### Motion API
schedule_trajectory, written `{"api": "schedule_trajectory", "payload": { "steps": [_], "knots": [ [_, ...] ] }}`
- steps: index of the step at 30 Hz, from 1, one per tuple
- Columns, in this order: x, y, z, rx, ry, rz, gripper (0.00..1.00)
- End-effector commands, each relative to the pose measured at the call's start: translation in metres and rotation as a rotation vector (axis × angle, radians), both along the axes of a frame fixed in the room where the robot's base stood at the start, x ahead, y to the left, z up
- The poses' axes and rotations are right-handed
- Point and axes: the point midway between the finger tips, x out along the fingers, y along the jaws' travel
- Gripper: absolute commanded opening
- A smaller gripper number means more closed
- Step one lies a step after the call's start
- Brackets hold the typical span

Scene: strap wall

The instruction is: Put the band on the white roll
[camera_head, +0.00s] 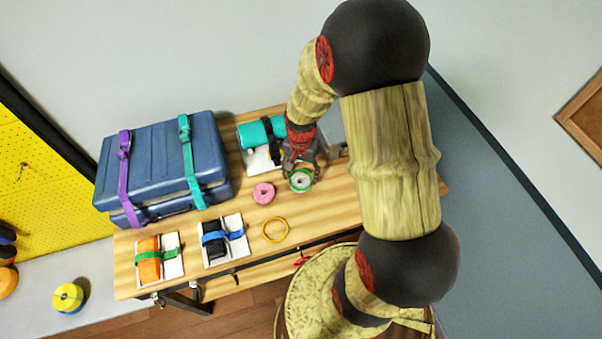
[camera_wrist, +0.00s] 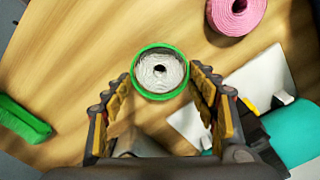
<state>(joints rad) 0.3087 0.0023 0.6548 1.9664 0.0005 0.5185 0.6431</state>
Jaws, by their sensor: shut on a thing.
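The white roll (camera_wrist: 147,70) stands on the wooden table, seen from above in the wrist view with its dark centre hole; it also shows in the head view (camera_head: 300,181). A green band (camera_wrist: 158,97) encircles it in the wrist view. My gripper (camera_wrist: 163,73) has a fingertip at the left and right sides of the green band and is shut on it. How far down the roll the band sits is not clear from above. In the head view my gripper (camera_head: 302,172) is over the roll and partly covers it.
A pink roll (camera_head: 263,193) stands left of the white roll. A yellow ring (camera_head: 264,233) lies near the front edge. A teal roll (camera_head: 256,133) lies behind. A blue case (camera_head: 160,160), an orange block (camera_head: 149,268) and a black block (camera_head: 213,246) are leftward. A green object (camera_wrist: 22,118) lies left.

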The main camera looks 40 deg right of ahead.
Motion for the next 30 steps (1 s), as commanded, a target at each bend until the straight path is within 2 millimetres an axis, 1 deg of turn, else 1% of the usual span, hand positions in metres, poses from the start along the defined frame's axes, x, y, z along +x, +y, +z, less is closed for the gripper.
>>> {"api": "schedule_trajectory", "payload": {
  "steps": [21,30],
  "knots": [
    [0.0,0.0,-0.01,0.0,0.0,0.0,0.51],
    [0.0,0.0,-0.01,0.0,0.0,0.0,0.51]
  ]
}}
